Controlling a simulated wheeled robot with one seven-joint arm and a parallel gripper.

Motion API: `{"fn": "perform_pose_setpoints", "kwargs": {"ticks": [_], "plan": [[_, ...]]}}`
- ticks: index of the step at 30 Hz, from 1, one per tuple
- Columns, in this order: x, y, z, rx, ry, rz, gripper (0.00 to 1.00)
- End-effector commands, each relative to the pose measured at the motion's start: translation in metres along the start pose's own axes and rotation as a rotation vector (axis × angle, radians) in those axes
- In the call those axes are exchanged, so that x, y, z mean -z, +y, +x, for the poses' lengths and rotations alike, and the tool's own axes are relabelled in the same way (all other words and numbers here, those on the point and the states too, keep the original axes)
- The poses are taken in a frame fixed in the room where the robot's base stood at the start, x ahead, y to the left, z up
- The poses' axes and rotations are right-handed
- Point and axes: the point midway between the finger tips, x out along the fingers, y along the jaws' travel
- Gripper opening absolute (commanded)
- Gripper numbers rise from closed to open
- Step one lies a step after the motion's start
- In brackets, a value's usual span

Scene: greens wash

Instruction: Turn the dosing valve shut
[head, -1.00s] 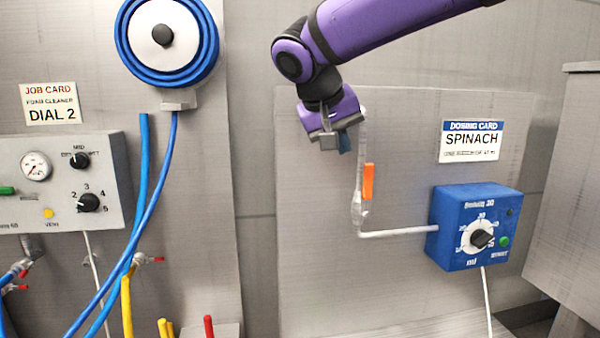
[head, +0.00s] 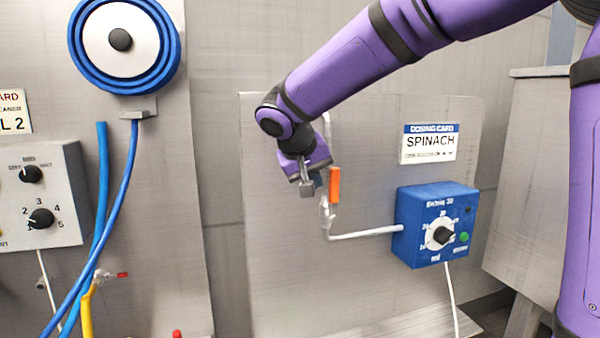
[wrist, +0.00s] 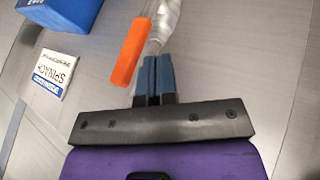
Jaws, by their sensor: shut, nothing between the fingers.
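The dosing valve has an orange lever handle (head: 334,185) that stands upright, along the vertical run of the clear pipe (head: 326,215). My gripper (head: 316,183) is just left of the handle in the head view, at about its height. In the wrist view, the two blue fingertips (wrist: 158,68) are together with nothing between them. There the orange handle (wrist: 133,52) lies just to their left, and the pipe (wrist: 165,25) runs beyond them. I cannot tell whether the fingers touch the handle. The gripper hides part of the pipe and valve.
A blue dosing box (head: 425,235) with a dial stands to the right, below the SPINACH card (head: 430,145). A blue hose reel (head: 125,45) and a grey control panel (head: 40,200) are at the left. The backboard (head: 285,280) below the pipe is clear.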

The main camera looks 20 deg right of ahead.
Motion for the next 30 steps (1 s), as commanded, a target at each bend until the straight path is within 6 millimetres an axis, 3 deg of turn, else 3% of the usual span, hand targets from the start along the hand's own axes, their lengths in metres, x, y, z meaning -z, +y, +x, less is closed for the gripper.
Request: {"fn": "perform_pose_setpoints", "kwargs": {"ticks": [6,30], "plan": [[-0.001,0.013,0.007,-0.001,-0.002,-0.001,0.00],[0.001,0.021,0.009,0.060,-0.015,0.025,0.00]]}}
